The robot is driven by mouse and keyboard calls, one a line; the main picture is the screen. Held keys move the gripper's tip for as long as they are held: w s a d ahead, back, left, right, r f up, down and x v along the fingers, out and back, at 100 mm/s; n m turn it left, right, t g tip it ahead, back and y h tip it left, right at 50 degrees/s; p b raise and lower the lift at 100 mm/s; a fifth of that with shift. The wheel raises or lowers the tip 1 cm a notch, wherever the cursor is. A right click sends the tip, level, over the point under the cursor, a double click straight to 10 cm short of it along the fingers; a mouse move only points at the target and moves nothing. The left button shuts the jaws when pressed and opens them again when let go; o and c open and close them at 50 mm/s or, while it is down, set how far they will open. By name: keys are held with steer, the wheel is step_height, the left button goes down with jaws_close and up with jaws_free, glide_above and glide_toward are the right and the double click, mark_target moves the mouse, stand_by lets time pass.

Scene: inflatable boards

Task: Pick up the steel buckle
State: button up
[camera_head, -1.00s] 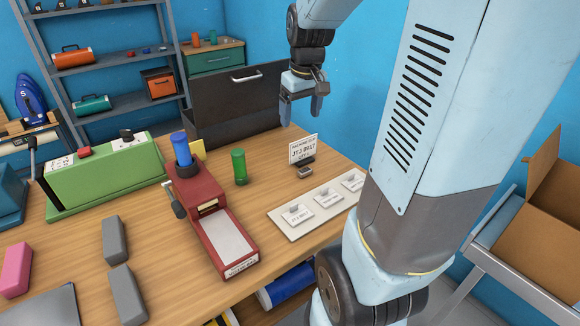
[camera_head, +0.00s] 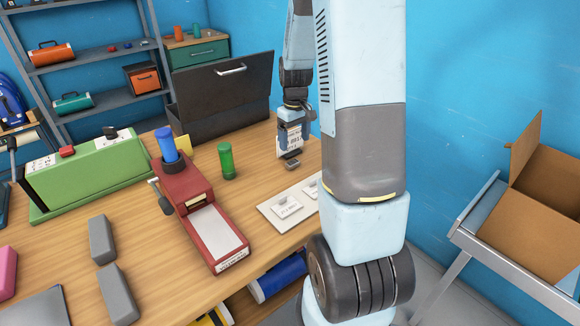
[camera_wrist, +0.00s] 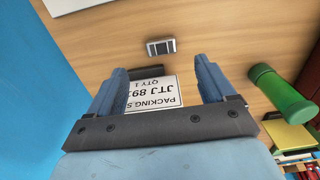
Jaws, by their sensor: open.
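The steel buckle (camera_wrist: 161,47) is a small grey rectangular piece lying on the wooden bench in the wrist view. It also shows in the head view (camera_head: 292,164), just in front of the small packing sign (camera_head: 290,138). My gripper (camera_head: 292,148) is open, with its blue fingers around the sign's place in the head view. In the wrist view my gripper (camera_wrist: 165,68) has its two fingertips apart, with the buckle beyond them, roughly centred between them.
A green cylinder (camera_head: 226,161) stands left of the buckle. A red device (camera_head: 187,184) with a blue cylinder is further left. A white board with labels (camera_head: 266,210) lies in front. A dark open box (camera_head: 205,106) stands behind. A cardboard box (camera_head: 530,200) is at right.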

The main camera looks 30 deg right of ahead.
mark_target(293, 162)
steer(key=shift+w+a+f, duration=0.1)
steer(key=shift+f, duration=2.1)
steer(key=shift+w+f, duration=0.1)
steer(key=shift+f, duration=2.1)
steer(key=shift+c, duration=0.3)
steer(key=c, duration=1.1)
